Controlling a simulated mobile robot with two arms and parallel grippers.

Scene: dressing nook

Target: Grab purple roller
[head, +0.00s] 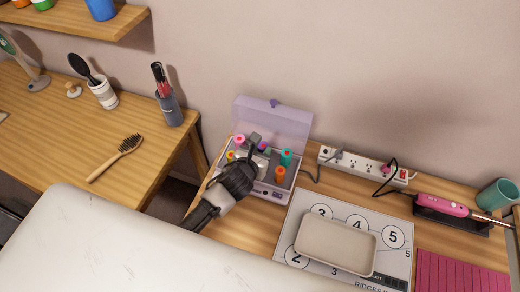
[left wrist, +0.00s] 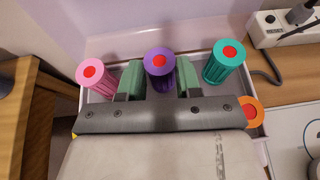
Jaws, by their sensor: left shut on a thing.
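The purple roller (left wrist: 160,65) has a red centre and stands in the roller case, between the two green finger pads of my left gripper (left wrist: 160,80). The gripper is shut on it. In the head view my left gripper (head: 258,148) reaches down into the open case (head: 272,190), and the purple roller (head: 264,147) is mostly hidden behind it. A pink roller (left wrist: 92,74) stands to the left of the gripper and a teal roller (left wrist: 224,62) to the right. An orange roller (left wrist: 250,111) is nearer on the right. My right gripper is not in view.
The case's clear purple lid (head: 273,120) stands open behind. A power strip (head: 362,166) with cords is to the right. A numbered mat (head: 290,225) bears a beige tray (head: 336,245). A pink hot tool (head: 442,205) rests further right. A hairbrush (head: 116,157) lies on the left table.

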